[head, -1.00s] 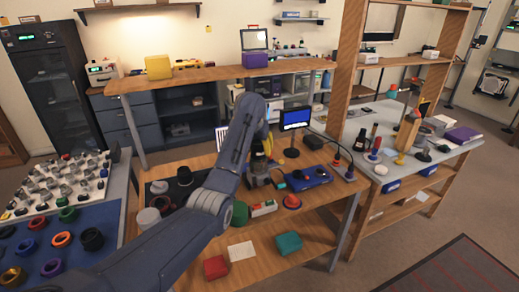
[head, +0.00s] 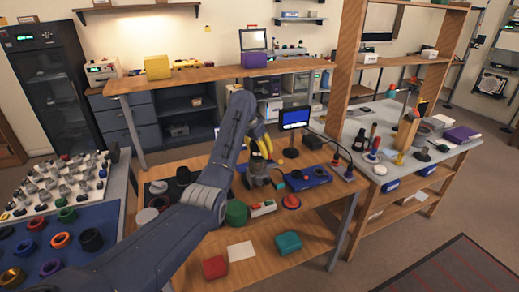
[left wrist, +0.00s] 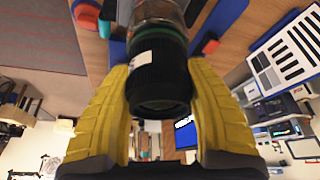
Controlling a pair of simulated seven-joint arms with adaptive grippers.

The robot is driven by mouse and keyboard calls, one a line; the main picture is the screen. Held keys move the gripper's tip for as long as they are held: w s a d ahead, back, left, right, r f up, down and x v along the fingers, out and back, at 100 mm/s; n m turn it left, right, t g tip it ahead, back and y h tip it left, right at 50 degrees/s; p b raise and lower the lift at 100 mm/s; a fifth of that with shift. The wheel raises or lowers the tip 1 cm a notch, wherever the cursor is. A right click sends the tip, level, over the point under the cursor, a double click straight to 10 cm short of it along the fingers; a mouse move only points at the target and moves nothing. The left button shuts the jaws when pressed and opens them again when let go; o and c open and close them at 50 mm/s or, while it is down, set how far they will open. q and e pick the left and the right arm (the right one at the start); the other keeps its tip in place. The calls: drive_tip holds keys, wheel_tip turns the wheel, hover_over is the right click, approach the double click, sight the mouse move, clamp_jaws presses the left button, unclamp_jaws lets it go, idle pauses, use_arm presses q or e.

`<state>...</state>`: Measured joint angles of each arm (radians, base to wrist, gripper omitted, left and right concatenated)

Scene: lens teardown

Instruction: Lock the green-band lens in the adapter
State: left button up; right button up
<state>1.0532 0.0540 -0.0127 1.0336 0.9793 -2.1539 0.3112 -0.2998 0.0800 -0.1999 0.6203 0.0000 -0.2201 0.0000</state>
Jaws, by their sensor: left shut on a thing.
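The green-band lens (left wrist: 160,75) is a black barrel with a green ring and a white mark in the left wrist view. It sits between the yellow fingers of my left gripper (left wrist: 160,108), which is shut on it. A greyish, partly see-through body shows at the lens's far end; I cannot tell whether they are locked together. In the head view my left gripper (head: 262,149) points down over a dark grey fixture (head: 257,176), which seems to be the adapter. The lens is hard to make out there. My right gripper is not in view.
A green cylinder (head: 237,212) is in front.

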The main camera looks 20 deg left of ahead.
use_arm(q)
drive_tip(key=shift+s+f+m, duration=0.1)
drive_tip(key=shift+f+m, duration=0.05)
drive_tip(key=shift+m, duration=0.15)
drive_tip(key=shift+s+d+m+g+h, duration=0.15)
drive_tip(key=shift+m+g+h, duration=0.3)
drive_tip(key=shift+m, duration=0.85)
drive_tip(key=shift+m+h, duration=0.25)
drive_tip(key=shift+m, duration=0.35)
drive_tip(key=o, duration=1.5)
drive_tip(key=v, duration=1.2)
